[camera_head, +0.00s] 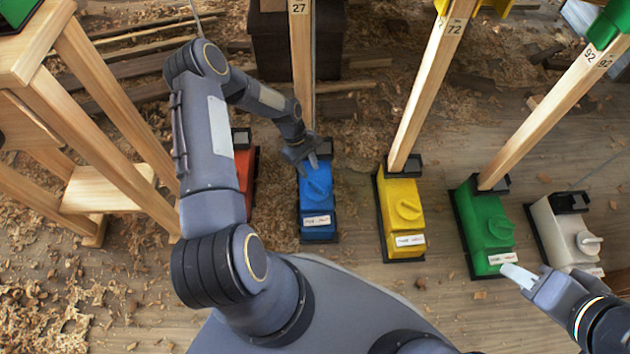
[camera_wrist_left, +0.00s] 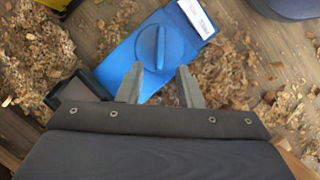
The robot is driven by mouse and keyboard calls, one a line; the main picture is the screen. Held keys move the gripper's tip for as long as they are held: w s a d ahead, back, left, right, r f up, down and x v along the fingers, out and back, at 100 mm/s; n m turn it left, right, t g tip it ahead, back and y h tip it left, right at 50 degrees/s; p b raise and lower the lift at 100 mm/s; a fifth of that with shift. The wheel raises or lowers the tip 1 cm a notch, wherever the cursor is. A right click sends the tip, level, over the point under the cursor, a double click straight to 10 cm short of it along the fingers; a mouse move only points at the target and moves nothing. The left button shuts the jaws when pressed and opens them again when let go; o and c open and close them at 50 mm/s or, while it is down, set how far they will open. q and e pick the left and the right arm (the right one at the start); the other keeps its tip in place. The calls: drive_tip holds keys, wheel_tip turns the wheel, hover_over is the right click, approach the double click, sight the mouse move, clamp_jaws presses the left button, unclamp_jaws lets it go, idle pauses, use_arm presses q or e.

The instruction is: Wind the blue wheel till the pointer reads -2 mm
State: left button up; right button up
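The blue box (camera_head: 318,220) stands on the floor at the foot of a wooden post, with the blue wheel (camera_head: 319,188) on its top. In the left wrist view the wheel (camera_wrist_left: 153,48) is a round knob with a raised bar. My left gripper (camera_head: 312,160) is over the post end of the blue box. In the left wrist view its two fingers (camera_wrist_left: 160,78) are apart with nothing between them, just short of the wheel. My right gripper (camera_head: 518,276) is near the green box's label; its opening cannot be made out. No pointer or scale reading can be made out.
A red box (camera_head: 244,170) stands left of the blue one, partly behind my left arm. Yellow (camera_head: 400,220), green (camera_head: 484,228) and white (camera_head: 566,235) boxes stand to the right. Wooden posts rise behind several boxes. A wooden stand (camera_head: 110,190) is at the left. Shavings cover the floor.

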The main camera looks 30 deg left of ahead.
sight(316, 185)
use_arm(q)
drive_tip(key=b+x, duration=0.3)
drive_tip(key=x, duration=0.4)
drive_tip(key=shift+s+d+f, duration=0.1)
drive_tip(key=shift+d+f, duration=0.1)
drive_tip(key=shift+f, duration=0.05)
clamp_jaws()
